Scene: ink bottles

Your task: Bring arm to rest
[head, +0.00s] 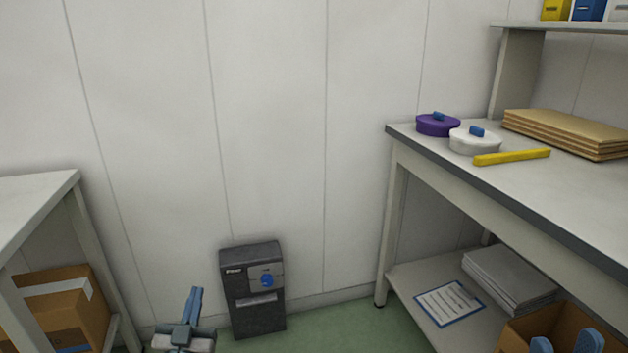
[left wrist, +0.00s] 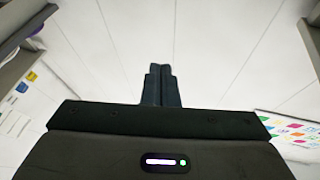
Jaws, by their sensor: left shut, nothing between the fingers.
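My left gripper (head: 195,296) rises from the bottom of the head view, left of centre, with its fingers pointing up. In the left wrist view its two dark fingers (left wrist: 161,72) are pressed together with nothing between them. It is in front of the pale wall and touches nothing that I can see. I cannot make out my right gripper in the head view.
A dark machine with a blue knob (head: 255,292) stands on the floor right of the left gripper. A bench (head: 430,150) at right holds a purple lidded pot (head: 437,126), a white one (head: 473,143) and a yellow bar (head: 512,157). Another table (head: 35,200) stands left.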

